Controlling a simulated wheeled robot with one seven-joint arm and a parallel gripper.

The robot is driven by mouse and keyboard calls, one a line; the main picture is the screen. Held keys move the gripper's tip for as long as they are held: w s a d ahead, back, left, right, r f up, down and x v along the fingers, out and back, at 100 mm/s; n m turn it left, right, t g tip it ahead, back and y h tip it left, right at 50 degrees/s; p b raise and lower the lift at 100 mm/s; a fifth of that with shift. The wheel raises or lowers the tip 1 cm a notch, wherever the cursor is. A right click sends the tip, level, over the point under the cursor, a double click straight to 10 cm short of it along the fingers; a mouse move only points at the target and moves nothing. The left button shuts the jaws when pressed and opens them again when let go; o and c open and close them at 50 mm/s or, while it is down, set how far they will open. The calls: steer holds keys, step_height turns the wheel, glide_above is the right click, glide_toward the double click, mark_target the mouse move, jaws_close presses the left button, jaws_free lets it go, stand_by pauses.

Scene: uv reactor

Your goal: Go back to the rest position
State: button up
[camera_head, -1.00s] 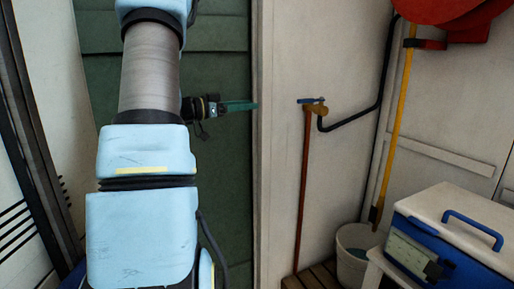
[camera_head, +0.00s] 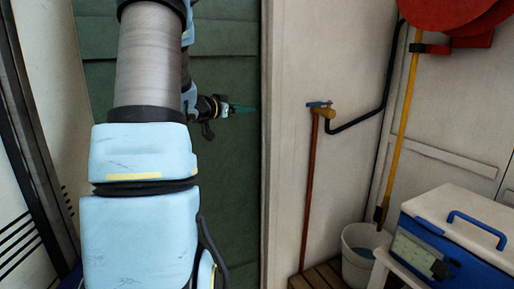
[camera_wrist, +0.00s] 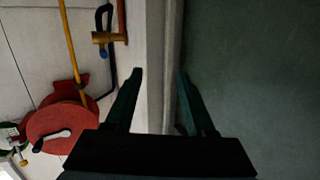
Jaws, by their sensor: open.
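My gripper (camera_head: 243,109) is stretched out to the right from my arm in the head view, in front of a dark green panelled wall. Its teal fingers point toward the white wall edge. In the wrist view my gripper (camera_wrist: 160,75) shows two dark fingers spread apart with nothing between them. Behind them are a pale vertical edge (camera_wrist: 155,40) and the green surface (camera_wrist: 255,70).
A valve with a blue handle (camera_head: 320,104) sits on a reddish pipe, right of my gripper. A red reel (camera_head: 450,12), a yellow pole (camera_head: 402,120), a white bucket (camera_head: 362,255) and a blue-white box (camera_head: 465,235) stand farther right.

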steer(key=s+a+f+n+g+y+p, duration=0.35)
steer(key=s+f+n+y, duration=0.3)
steer(key=s+y, duration=0.35)
steer(key=s+f+g+p, duration=0.1)
steer(key=s+f+g, duration=0.1)
steer(key=s, duration=0.8)
steer(key=s+d+f+n+g, duration=0.1)
steer(key=s+f+g, duration=0.2)
steer(key=s, duration=0.7)
steer(key=shift+s+d+f+g+p, duration=0.25)
steer(key=shift+s+d+g+p, duration=0.1)
steer(key=shift+g, duration=0.9)
